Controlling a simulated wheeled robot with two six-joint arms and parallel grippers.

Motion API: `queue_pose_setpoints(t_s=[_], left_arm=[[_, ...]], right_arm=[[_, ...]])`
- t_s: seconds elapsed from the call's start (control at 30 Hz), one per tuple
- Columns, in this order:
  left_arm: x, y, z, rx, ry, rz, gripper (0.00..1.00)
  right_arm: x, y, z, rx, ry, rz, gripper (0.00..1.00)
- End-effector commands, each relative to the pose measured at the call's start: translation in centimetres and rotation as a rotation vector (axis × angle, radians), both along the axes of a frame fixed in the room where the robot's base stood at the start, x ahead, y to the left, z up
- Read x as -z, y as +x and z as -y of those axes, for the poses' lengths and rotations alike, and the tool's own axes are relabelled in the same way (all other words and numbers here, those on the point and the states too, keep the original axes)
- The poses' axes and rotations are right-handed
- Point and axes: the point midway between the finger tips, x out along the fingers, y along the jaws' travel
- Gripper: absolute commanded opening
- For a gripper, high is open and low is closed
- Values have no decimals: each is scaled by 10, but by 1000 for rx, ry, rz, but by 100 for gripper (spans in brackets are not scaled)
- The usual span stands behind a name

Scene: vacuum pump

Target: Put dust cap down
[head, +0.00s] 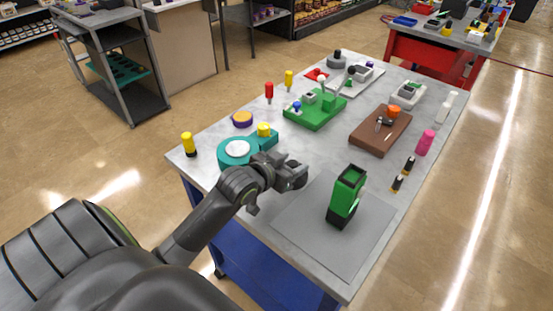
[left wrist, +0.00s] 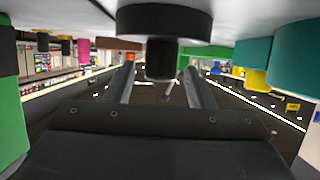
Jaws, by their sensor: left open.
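A black dust cap (left wrist: 165,20), a wide disc with a narrower knob, shows in the left wrist view, which is upside down. Its disc is against the grey table top and its knob points away from the table. My left gripper (left wrist: 161,82) is open, with one finger on each side of the knob and gaps visible between them. In the head view my left gripper (head: 297,177) is low over the table, between the teal round part and the green and black pump body. I cannot make out the cap there; the gripper seems to hide it. My right gripper is not in view.
The green and black pump body (head: 346,196) stands on a grey mat (head: 300,212) to the right. A teal round part (head: 237,151) is close behind my gripper. A green fixture (head: 314,112), a brown block (head: 380,130) and a pink bottle (head: 425,143) stand farther back.

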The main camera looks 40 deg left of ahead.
Motion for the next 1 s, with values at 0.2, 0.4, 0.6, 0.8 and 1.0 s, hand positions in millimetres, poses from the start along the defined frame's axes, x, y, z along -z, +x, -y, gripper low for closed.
queue_pose_setpoints(t_s=[0.2,0.4,0.6,0.8,1.0], left_arm=[[-14,-37,-3,1,5,-2,50],[-29,-74,-6,1,5,-3,50],[-39,-97,-8,0,3,-4,50],[-42,-104,-8,0,0,-2,50],[-42,-103,-8,0,-1,-2,50]], right_arm=[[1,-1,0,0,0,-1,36],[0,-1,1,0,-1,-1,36],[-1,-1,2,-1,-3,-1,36],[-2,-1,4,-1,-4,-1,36],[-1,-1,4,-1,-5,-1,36]])
